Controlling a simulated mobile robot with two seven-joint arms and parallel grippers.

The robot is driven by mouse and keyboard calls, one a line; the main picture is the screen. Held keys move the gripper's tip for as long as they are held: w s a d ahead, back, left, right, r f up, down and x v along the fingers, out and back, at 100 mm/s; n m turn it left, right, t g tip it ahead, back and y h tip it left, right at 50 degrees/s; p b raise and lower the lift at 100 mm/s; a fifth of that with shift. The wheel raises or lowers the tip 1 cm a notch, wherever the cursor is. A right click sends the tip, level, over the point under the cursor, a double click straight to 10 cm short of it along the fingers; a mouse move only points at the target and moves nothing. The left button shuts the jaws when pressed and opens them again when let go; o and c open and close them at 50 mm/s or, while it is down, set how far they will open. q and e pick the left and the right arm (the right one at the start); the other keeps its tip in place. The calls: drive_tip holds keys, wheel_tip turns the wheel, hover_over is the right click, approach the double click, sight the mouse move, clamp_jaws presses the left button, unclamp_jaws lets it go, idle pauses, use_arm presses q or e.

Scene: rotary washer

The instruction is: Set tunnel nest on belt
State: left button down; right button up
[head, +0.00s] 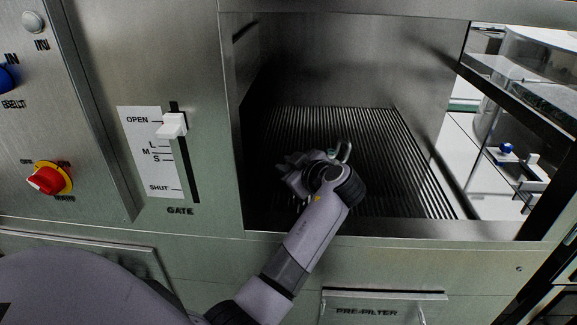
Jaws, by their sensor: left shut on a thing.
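My left gripper (305,170) reaches through the washer's opening and is over the dark ribbed belt (395,160). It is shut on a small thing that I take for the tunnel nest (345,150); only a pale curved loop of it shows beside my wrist. The rest of the nest is hidden by my gripper and wrist. I cannot tell whether it touches the belt. My right gripper is not in view.
The white gate lever (172,125) is by the OPEN mark on its scale. A red knob (47,179) is on the panel at left. Steel walls bound the opening on both sides, with a front sill (400,230) below. Bare belt shows behind and right of my gripper.

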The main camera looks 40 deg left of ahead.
use_arm(q)
drive_tip(key=shift+f, duration=0.15)
drive_tip(key=c, duration=1.1)
unclamp_jaws()
drive_tip(key=shift+o, duration=0.2)
